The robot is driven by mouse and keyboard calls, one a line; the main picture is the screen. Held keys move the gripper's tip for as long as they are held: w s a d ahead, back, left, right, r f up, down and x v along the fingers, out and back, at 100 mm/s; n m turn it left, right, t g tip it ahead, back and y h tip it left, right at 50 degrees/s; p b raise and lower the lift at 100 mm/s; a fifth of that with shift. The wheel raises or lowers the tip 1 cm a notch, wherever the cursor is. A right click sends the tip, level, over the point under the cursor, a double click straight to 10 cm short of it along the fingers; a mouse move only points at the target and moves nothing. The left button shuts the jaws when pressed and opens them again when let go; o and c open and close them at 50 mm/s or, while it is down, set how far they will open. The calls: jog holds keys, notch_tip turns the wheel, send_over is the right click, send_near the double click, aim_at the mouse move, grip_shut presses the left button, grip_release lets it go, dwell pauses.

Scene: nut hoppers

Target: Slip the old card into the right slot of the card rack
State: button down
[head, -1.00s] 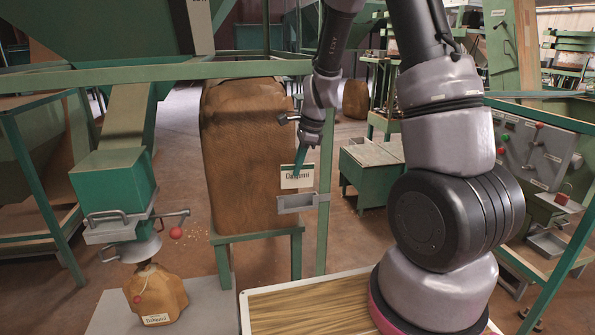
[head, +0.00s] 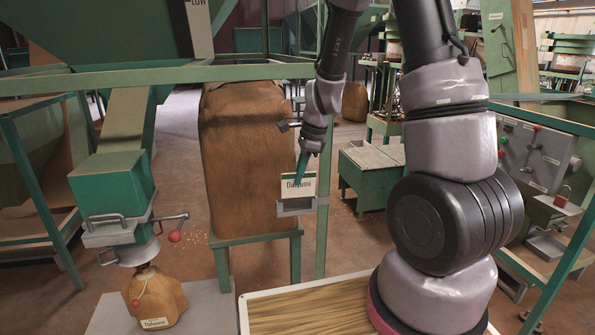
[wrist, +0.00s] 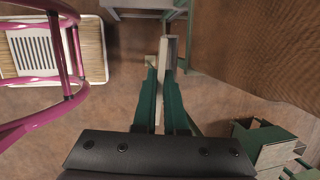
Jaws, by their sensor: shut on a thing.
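My gripper (head: 299,175) is shut on the old card (head: 305,187), a white card with a green top edge and dark lettering like "Dalgumi". The card hangs upright below the teal fingers. The card rack (head: 298,209) is a small grey metal holder on a green post. The card's lower edge is at the rack's top rim in the head view; I cannot tell how far it is inside, or in which slot. In the wrist view the two green fingers (wrist: 160,75) point at the rack, with the pale card edge-on between them.
A large brown sack (head: 245,150) stands on a green stand just left of the rack. A hopper outlet (head: 112,185) with a red-knobbed lever is further left, above a small sack (head: 153,298) labelled like the card. A green bench (head: 372,170) stands behind on the right.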

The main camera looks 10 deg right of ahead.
aim_at(303, 187)
jog(key=shift+s+a+f, duration=0.1)
jog(key=shift+s+f, duration=0.05)
jog(key=shift+s, duration=0.9)
jog(key=shift+s+a+f, duration=0.1)
jog(key=shift+s+f, duration=0.05)
jog(key=shift+s, duration=0.9)
jog(key=shift+s+f, duration=0.15)
jog(key=shift+s, duration=0.9)
